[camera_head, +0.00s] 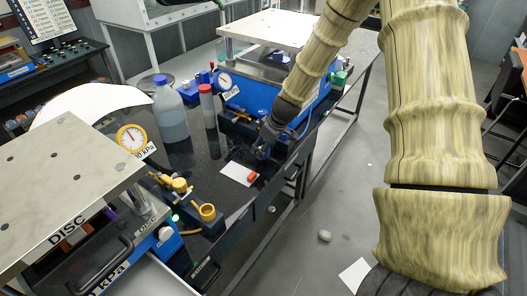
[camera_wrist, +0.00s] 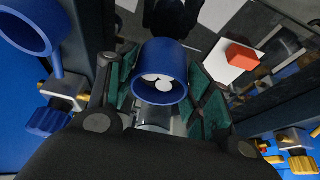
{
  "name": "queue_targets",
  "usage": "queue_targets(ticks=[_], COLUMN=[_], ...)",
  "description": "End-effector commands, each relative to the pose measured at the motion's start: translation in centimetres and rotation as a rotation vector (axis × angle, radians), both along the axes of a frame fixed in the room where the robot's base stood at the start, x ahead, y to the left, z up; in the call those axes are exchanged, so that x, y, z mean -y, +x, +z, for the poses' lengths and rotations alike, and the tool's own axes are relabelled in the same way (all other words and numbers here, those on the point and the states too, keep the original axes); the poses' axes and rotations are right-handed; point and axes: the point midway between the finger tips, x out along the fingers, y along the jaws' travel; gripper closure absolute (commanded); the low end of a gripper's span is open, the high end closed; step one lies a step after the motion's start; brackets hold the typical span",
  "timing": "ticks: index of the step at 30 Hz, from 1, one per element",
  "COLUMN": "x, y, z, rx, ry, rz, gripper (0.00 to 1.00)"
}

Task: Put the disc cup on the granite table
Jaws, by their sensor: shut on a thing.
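A blue cup (camera_wrist: 162,65) with a few pale discs inside sits between the green finger pads of my gripper (camera_wrist: 166,95) in the wrist view. A clear part shows below its rim. My gripper is shut on it, and the cup's mouth faces the wrist camera. In the head view my gripper (camera_head: 263,150) is low at the front of the far blue press, over or beside the dark granite table (camera_head: 190,152). The held cup is hard to make out there, and I cannot tell whether it touches anything.
A white card (camera_head: 236,172) with a red-orange block (camera_head: 251,177) lies close by. A blue ring holder (camera_wrist: 28,22) and valve knob (camera_wrist: 47,121) are left of the gripper.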

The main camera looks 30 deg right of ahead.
Motion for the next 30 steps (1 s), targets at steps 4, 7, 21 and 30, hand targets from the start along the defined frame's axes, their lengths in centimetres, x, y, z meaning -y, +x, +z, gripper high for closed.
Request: queue_targets(ticks=[4,7,21,30], x=[0.0,0.0,0.0,0.0], y=[-0.3,-0.2,-0.2,-0.2], z=[-1.6,-2.3,-3.1,-3.3], rx=[-0.005,-0.004,-0.002,-0.002], ry=[0.002,0.002,0.000,0.000], rz=[-0.003,-0.001,-0.001,-0.001], gripper=[0.69,0.69,0.69,0.27])
